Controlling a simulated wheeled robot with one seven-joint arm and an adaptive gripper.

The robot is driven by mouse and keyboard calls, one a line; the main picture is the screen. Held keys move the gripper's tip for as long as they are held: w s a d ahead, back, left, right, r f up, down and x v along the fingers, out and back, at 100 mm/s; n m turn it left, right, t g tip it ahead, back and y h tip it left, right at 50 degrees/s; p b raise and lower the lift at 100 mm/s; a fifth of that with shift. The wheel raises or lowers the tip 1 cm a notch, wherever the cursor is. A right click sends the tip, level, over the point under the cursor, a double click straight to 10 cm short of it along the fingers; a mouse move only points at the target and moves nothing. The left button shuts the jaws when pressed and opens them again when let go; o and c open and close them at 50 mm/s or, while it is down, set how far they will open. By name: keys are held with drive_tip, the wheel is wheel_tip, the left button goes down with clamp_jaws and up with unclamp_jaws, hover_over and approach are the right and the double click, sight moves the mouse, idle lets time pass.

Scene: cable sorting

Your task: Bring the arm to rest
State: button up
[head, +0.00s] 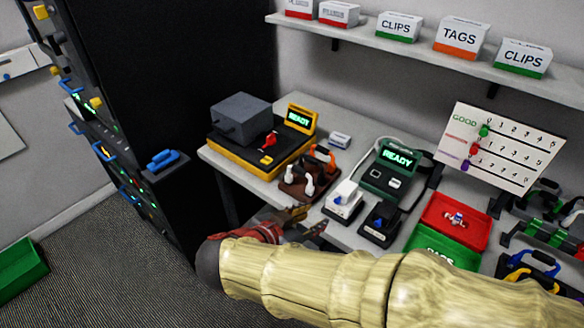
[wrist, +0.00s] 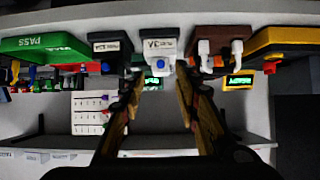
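My arm, in a pale ridged sleeve, reaches from the lower right across the front of the head view. My gripper (head: 311,218) is at its far end, by the front edge of the workbench (head: 343,236). In the wrist view my gripper (wrist: 160,76) has its two fingers apart, with nothing seen held between them. Beyond the fingertips are a white device (wrist: 159,48) and a black device (wrist: 110,46) on the bench; I cannot tell the exact gap to them.
A yellow-black tester (head: 245,150), a brown holder (head: 300,187), a READY unit (head: 389,170), a red tray (head: 478,243) and a green PASS tray (head: 432,243) crowd the bench. A black rack (head: 180,80) stands left. The carpet (head: 110,250) between rack and green box (head: 20,270) is clear.

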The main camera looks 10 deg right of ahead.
drive_tip(key=s+a+f+n+g+y+p, duration=0.1)
drive_tip(key=s+f+n+g+y, duration=0.15)
drive_tip(key=s+n, duration=0.35)
drive_tip(key=s+a+f+n+g+y+p, duration=0.1)
drive_tip(key=s+a+f+n+g+y, duration=0.15)
drive_tip(key=n, duration=0.55)
drive_tip(key=s+d+r+m+t+y+p, duration=0.1)
drive_tip(key=d+r+y+p, duration=0.1)
drive_tip(key=r, duration=0.5)
drive_tip(key=s+d+r+m+t+y+p, duration=0.1)
drive_tip(key=d+r+m+t+y+p, duration=0.1)
drive_tip(key=d+r, duration=0.3)
wheel_tip(320, 180, up, 4)
drive_tip(key=shift+s+d+f+m+p, duration=0.2)
drive_tip(key=shift+s+d+m+p, duration=0.1)
drive_tip(key=shift+p, duration=0.3)
